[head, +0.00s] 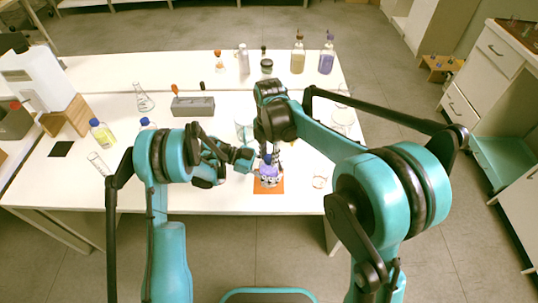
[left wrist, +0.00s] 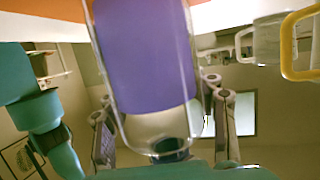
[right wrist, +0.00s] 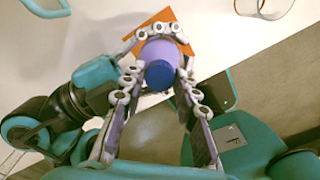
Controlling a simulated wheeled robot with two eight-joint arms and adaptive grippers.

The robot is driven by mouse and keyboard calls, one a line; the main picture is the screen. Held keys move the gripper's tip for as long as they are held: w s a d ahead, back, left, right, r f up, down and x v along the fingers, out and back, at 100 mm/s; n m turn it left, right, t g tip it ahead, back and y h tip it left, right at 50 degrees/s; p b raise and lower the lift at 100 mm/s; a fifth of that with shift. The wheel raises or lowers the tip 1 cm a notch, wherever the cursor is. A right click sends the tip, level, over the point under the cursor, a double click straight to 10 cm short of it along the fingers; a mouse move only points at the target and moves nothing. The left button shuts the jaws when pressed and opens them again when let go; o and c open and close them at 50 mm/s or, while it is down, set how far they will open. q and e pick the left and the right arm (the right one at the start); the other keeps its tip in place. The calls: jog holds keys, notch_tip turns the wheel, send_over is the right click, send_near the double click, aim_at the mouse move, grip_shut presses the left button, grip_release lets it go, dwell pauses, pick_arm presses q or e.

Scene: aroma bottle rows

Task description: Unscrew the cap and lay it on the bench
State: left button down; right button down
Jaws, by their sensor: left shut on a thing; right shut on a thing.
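A clear bottle of purple liquid (head: 266,172) stands upright on an orange mat (head: 277,189) near the bench's front edge. It fills the middle of the left wrist view (left wrist: 145,55), its neck end pointing down in that picture. My left gripper (right wrist: 160,33) is shut around the bottle's body, coming in from the left. The blue cap (right wrist: 160,75) is on top of the bottle, seen from above in the right wrist view. My right gripper (right wrist: 158,82) is shut on the cap from above, one finger on each side. Whether the cap has turned cannot be told.
The white bench (head: 110,180) has clear patches left and right of the mat. Tall bottles (head: 298,55) stand on the back shelf. A beaker (head: 342,120) stands right.

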aim_at(269, 157)
jog(key=shift+r, duration=0.2)
dwell(0.6)
jog(key=shift+r, duration=0.9)
jog(key=shift+r, duration=2.05)
pick_arm(q)
jog(key=shift+c, duration=2.2)
grip_release()
